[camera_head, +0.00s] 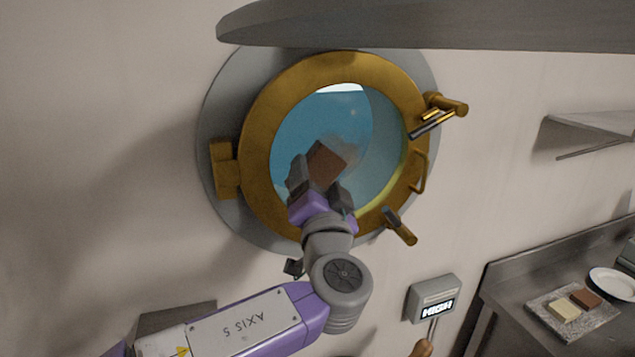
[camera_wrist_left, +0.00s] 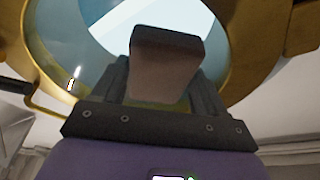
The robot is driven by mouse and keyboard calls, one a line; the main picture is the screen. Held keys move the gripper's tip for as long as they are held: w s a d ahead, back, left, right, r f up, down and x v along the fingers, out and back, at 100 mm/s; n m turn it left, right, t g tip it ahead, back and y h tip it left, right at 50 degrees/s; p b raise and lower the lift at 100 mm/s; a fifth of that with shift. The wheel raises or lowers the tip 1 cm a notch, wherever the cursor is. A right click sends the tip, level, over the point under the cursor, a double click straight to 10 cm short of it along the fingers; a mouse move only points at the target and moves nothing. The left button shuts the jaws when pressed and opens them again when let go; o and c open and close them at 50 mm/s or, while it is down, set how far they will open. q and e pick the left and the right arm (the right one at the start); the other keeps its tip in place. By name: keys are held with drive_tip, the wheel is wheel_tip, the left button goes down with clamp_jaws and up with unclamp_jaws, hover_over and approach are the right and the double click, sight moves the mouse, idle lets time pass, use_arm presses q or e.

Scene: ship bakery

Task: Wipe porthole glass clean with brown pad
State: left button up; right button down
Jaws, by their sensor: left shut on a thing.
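The porthole has a brass ring (camera_head: 262,100) and bluish glass (camera_head: 305,125) set in the wall. My left gripper (camera_head: 322,180) is in front of the lower part of the glass, shut on the brown pad (camera_head: 325,163). The pad also shows between the fingers in the left wrist view (camera_wrist_left: 165,65), with the glass (camera_wrist_left: 105,25) behind it. A greyish patch (camera_head: 350,150) shows on the glass beside the pad. I cannot tell whether the pad touches the glass. My right gripper is not in view.
A grey shelf (camera_head: 430,25) juts out above the porthole. Brass latches (camera_head: 445,108) stick out at its right side. A display box (camera_head: 432,298) hangs below right. A steel counter (camera_head: 510,290) holds a tray (camera_head: 545,312) with a pale and a brown block, and a plate (camera_head: 612,282).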

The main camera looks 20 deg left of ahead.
sight(353, 163)
use_arm(q)
drive_tip(key=shift+w+d, duration=0.65)
drive_tip(key=shift+d, duration=0.3)
drive_tip(key=shift+w+d+b, duration=0.15)
drive_tip(key=shift+w+d, duration=0.35)
drive_tip(key=shift+d, duration=0.2)
drive_tip(key=shift+w+d+b, duration=0.15)
drive_tip(key=shift+w+d, duration=0.35)
drive_tip(key=shift+d, duration=0.2)
drive_tip(key=shift+w+d+p, duration=0.1)
drive_tip(key=shift+w+d, duration=0.4)
drive_tip(key=shift+d, duration=0.25)
drive_tip(key=shift+w+d+p, duration=0.1)
drive_tip(key=shift+w+d, duration=0.45)
drive_tip(key=shift+d, duration=0.25)
drive_tip(key=shift+w+d+p, duration=0.1)
drive_tip(key=shift+w+d, duration=0.4)
drive_tip(key=shift+d, duration=0.25)
drive_tip(key=shift+f+b, duration=0.1)
drive_tip(key=shift+b, duration=0.3)
drive_tip(key=shift+s+a+b, duration=0.35)
drive_tip(key=shift+a+b, duration=0.2)
drive_tip(key=shift+b, duration=0.05)
drive_tip(key=shift+s+a+b, duration=0.35)
drive_tip(key=shift+a+b, duration=0.2)
drive_tip(key=shift+s+a+b, duration=0.35)
drive_tip(key=shift+a+b, duration=0.1)
drive_tip(key=shift+a, duration=0.15)
